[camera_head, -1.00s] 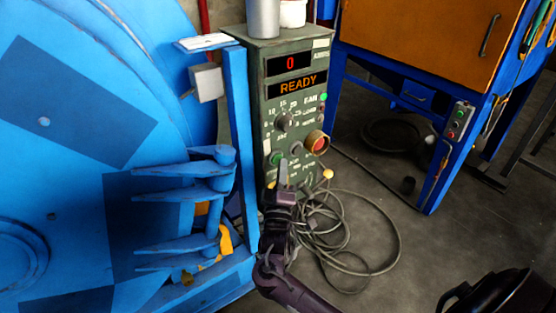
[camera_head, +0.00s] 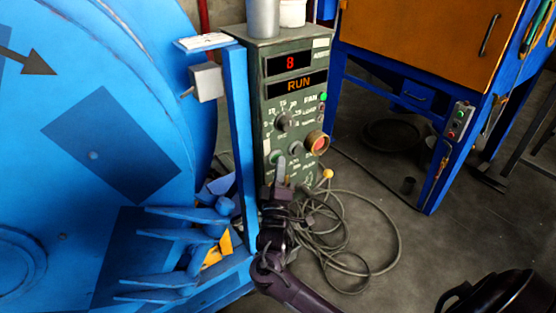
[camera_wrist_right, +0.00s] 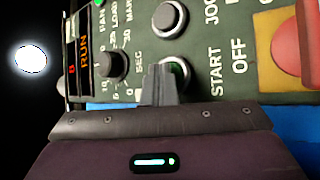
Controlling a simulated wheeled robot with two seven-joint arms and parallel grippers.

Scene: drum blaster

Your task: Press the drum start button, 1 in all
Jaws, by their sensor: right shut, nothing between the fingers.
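The green control panel (camera_head: 290,95) stands right of the blue drum (camera_head: 95,110). Its displays read a red number, apparently 8, and RUN. The green start button (camera_head: 275,157) is low on the panel's left; it also shows in the right wrist view (camera_wrist_right: 182,70), beside the START label. My right gripper (camera_head: 281,166) is shut and empty, its fingertips (camera_wrist_right: 161,70) at the start button and partly covering it. I cannot tell whether they touch it. My left gripper is not in view.
A red stop button with a yellow collar (camera_head: 316,142) and a yellow-tipped knob (camera_head: 328,174) stick out at the panel's right. Cables (camera_head: 340,230) lie coiled on the floor. A blue cabinet with an orange door (camera_head: 430,40) stands at the right.

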